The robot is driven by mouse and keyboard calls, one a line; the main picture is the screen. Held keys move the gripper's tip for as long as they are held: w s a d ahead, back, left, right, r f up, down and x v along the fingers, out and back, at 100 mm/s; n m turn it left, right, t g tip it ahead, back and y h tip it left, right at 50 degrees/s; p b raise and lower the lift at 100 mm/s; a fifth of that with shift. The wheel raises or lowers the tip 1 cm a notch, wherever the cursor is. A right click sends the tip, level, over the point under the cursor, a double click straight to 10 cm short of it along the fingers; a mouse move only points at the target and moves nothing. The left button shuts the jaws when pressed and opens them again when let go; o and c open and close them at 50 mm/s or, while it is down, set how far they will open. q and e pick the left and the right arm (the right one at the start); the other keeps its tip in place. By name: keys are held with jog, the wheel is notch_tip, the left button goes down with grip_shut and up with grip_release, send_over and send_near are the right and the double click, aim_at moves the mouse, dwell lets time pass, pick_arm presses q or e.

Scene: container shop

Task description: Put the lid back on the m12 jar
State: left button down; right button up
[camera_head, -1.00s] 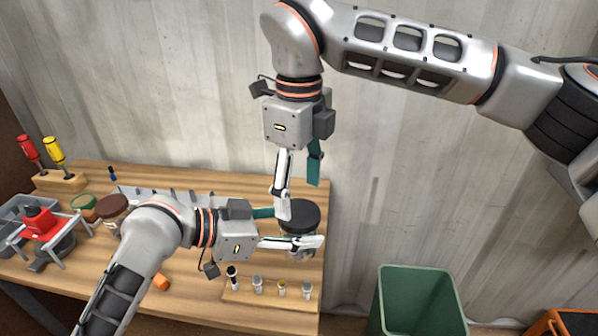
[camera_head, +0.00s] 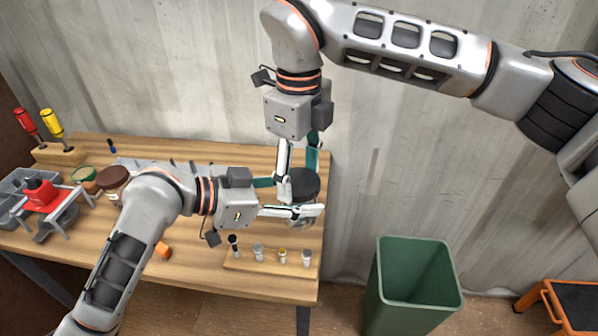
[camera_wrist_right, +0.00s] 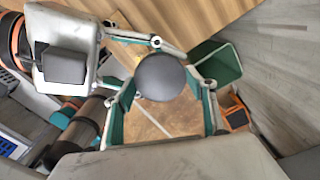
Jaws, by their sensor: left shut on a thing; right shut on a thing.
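A clear jar (camera_head: 301,224) stands near the table's right end, mostly hidden by my grippers; no label is readable. A round black lid (camera_head: 306,184) sits at its top; I cannot tell whether it is fully seated. It fills the middle of the right wrist view (camera_wrist_right: 160,77). My left gripper (camera_head: 299,197) reaches in from the left, shut on the jar, one finger across its near side. My right gripper (camera_head: 299,182) points down from above, shut on the lid, with a finger on either side of it in the wrist view (camera_wrist_right: 163,84).
A rack (camera_head: 270,265) of small vials stands just in front of the jar. A brown-lidded jar (camera_head: 113,178), a red object (camera_head: 40,192) on a grey stand and two screwdrivers are at the left. A green bin (camera_head: 412,275) stands right of the table.

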jog(key=shift+m, duration=0.7)
jog(key=o, duration=1.3)
notch_tip(320, 180, up, 12)
